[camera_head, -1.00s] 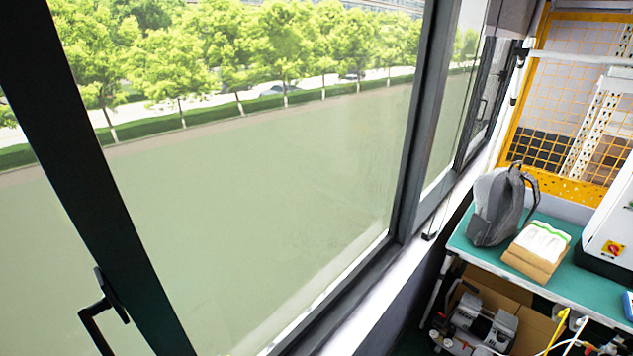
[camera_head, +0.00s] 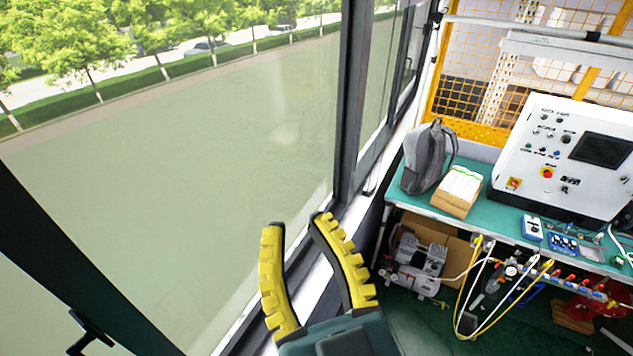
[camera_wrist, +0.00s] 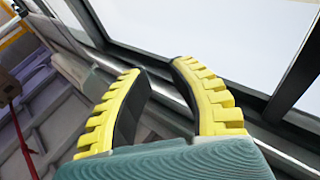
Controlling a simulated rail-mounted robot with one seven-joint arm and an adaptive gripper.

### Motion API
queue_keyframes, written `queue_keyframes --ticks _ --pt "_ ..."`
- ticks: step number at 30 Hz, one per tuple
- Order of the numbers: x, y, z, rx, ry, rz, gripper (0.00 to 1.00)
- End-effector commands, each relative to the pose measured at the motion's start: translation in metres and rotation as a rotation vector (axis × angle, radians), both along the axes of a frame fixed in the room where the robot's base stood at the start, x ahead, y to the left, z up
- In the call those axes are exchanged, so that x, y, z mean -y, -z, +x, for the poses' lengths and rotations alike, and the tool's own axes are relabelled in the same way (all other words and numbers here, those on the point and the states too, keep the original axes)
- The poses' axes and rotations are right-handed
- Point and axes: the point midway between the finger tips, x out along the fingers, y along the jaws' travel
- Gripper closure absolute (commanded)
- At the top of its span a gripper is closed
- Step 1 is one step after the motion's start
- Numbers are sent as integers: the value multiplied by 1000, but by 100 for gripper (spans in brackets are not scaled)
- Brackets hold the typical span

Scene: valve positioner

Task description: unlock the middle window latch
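A dark window latch handle (camera_head: 88,335) sits on the window frame at the lower left of the head view, partly cut off by the picture's bottom edge. I cannot tell whether it is the middle one. My gripper (camera_head: 296,222), with yellow ribbed fingers, is at the bottom middle of the head view, well to the right of the latch and not touching it. Its fingers are apart with nothing between them. In the wrist view my gripper (camera_wrist: 158,66) also shows spread fingers, in front of the window frame and sill. No latch shows in the wrist view.
Dark window frame posts (camera_head: 350,100) and a pale sill (camera_head: 315,285) run along the window.

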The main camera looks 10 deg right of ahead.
Motion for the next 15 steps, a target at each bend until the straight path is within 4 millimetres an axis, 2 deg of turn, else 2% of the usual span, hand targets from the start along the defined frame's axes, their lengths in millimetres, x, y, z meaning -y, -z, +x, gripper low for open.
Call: queue_keyframes --ticks 1,4,14,15 --pt "5 -12 1 11 19 2 78" --pt "12 -20 1 25 48 3 78" --pt "16 -23 1 33 66 6 78" --pt "16 -23 1 33 66 6 76"
